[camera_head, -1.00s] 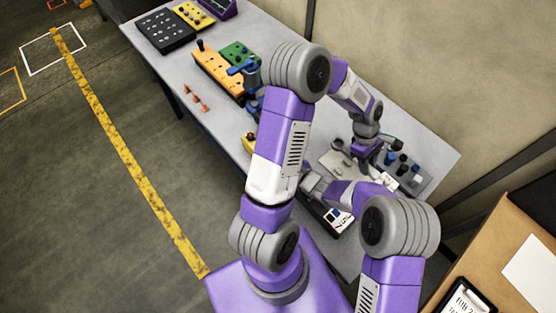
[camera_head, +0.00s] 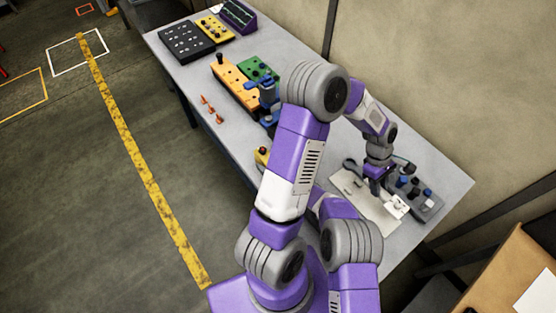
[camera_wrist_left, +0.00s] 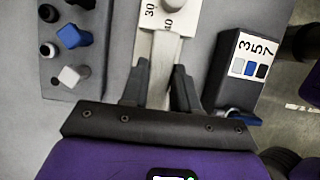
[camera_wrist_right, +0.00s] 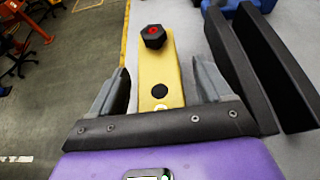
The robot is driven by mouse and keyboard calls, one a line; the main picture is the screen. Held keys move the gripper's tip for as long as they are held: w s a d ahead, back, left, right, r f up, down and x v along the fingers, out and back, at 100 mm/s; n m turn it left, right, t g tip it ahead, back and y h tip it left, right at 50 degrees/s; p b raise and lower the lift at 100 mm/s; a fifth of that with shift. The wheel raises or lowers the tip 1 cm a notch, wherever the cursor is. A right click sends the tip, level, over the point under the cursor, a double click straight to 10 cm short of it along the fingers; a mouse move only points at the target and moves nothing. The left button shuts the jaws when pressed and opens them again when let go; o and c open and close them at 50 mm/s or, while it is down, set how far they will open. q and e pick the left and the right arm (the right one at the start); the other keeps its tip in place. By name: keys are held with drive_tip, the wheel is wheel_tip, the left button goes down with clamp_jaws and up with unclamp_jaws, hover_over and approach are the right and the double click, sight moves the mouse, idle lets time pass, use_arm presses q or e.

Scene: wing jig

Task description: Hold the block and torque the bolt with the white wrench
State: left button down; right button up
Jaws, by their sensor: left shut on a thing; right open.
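The yellow block (camera_wrist_right: 160,75) lies between the open fingers of my right gripper (camera_wrist_right: 158,92) in the right wrist view, with gaps on both sides. A black bolt with a red mark (camera_wrist_right: 154,36) stands at its far end. In the head view part of the block (camera_head: 261,156) shows left of my left arm, which hides my right gripper. My left gripper (camera_head: 376,183) is over the pale board. In the left wrist view its fingers (camera_wrist_left: 160,85) are shut on a pale bar (camera_wrist_left: 163,68), apparently the white wrench. Its far end is not clear.
A pale board (camera_wrist_left: 150,18) bears the numbers 30 and 40. A grey tray (camera_head: 430,207) of dark, blue and white pieces stands beside it. A dark box (camera_wrist_left: 236,85) is labelled 3 5 7. An orange block (camera_head: 228,82) and small orange pieces (camera_head: 210,110) lie farther along the table.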

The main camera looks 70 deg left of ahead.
drive_tip(key=shift+x, duration=0.9)
drive_tip(key=c, duration=1.4)
drive_tip(key=shift+o, duration=0.2)
